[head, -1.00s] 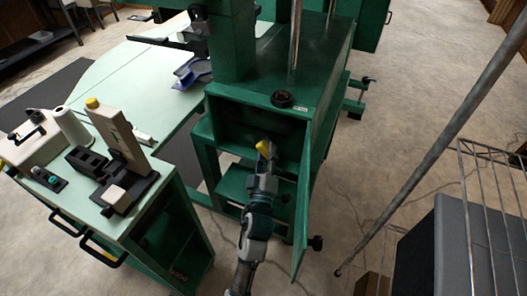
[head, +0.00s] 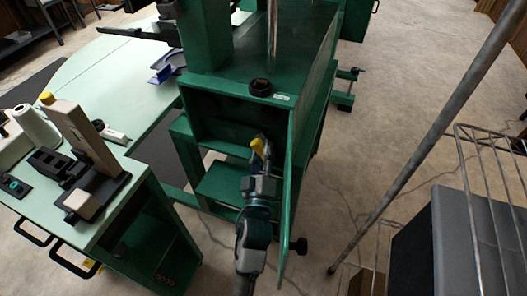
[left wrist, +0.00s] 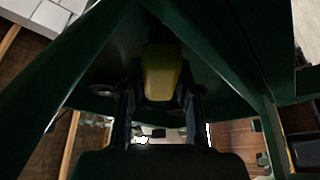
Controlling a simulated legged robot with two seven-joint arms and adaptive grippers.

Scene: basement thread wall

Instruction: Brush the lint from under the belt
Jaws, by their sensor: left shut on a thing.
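My left gripper (head: 259,150) is at the open front of a green machine cabinet (head: 222,90). It is shut on a small yellow tool, perhaps the brush (head: 258,144); no bristles can be made out. In the left wrist view, the yellow tool (left wrist: 160,72) sits between the two dark fingers (left wrist: 160,105), with dark green walls around it. The cabinet's open door (head: 288,205) stands just right of the gripper. The cabinet's inside is dark, and I cannot make out the belt or any lint. My right gripper is not in view.
A pale worktable (head: 130,65) is behind left. A green side cabinet (head: 150,245) carries a beige device (head: 85,140) and a white cone (head: 37,126). A grey pole (head: 430,135) and wire rack (head: 490,150) stand at the right. Floor between the door and the pole is clear.

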